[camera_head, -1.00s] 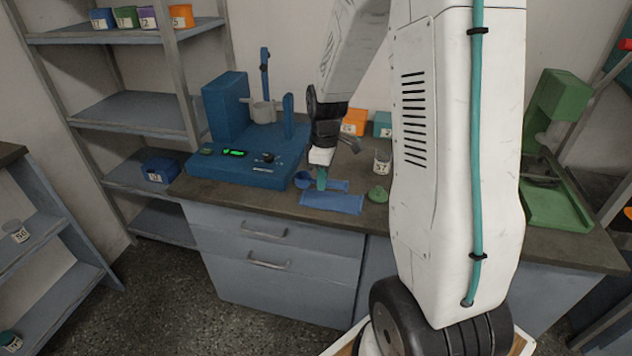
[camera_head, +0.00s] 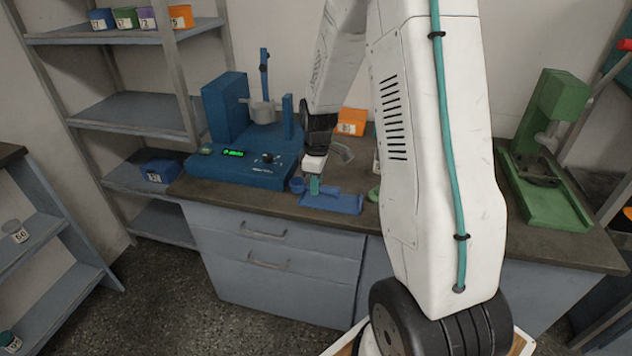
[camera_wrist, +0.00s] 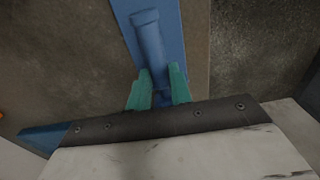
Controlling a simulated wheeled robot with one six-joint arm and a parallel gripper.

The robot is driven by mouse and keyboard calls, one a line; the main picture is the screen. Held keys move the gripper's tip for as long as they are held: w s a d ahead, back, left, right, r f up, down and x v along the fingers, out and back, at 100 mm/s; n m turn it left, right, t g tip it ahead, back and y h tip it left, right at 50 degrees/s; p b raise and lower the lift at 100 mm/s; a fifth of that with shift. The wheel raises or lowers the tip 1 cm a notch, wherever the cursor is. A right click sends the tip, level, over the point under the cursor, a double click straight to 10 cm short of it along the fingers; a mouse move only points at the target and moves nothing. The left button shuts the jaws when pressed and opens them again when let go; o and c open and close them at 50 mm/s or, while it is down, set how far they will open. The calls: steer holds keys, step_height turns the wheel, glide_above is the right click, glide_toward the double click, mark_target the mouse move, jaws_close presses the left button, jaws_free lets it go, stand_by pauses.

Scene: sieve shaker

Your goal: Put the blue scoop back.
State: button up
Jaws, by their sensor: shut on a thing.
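The blue scoop (camera_head: 297,184) is at the front of the bench, its bowl to the left and its handle running right. My gripper (camera_head: 314,186) points down and is shut on the scoop's handle. In the wrist view the teal fingertips (camera_wrist: 158,92) are on either side of the blue handle (camera_wrist: 148,38). A flat blue holder or mat (camera_head: 345,205) lies on the bench at its front edge, below and behind the handle in the wrist view (camera_wrist: 177,25). I cannot tell whether the scoop touches it. The bowl is not clearly seen in the wrist view.
A blue sieve shaker (camera_head: 240,172) stands left of my gripper. An orange bin (camera_head: 351,121) is behind it. A small green object (camera_head: 374,194) lies to the right, partly hidden by my arm. A green press (camera_head: 548,150) stands at the far right.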

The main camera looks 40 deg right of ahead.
steer(key=shift+f, duration=0.35)
steer(key=o, duration=0.9)
step_height(320, 180, up, 13)
steer(key=s+a+r+m, duration=0.2)
steer(key=s+a+r, duration=0.3)
steer(key=a+r, duration=0.15)
steer(key=s+a+r+m, duration=0.1)
steer(key=s+a+m, duration=0.1)
steer(key=s, duration=0.5)
steer(key=s+a+r+m, duration=0.1)
steer(key=s+a+r, duration=0.1)
steer(key=s+a, duration=0.3)
steer(key=s+a+r+m+t, duration=0.1)
steer(key=s+a+r+m, duration=0.1)
steer(key=s, duration=0.8)
steer(key=shift+a+m, duration=0.3)
steer(key=shift+a, duration=0.5)
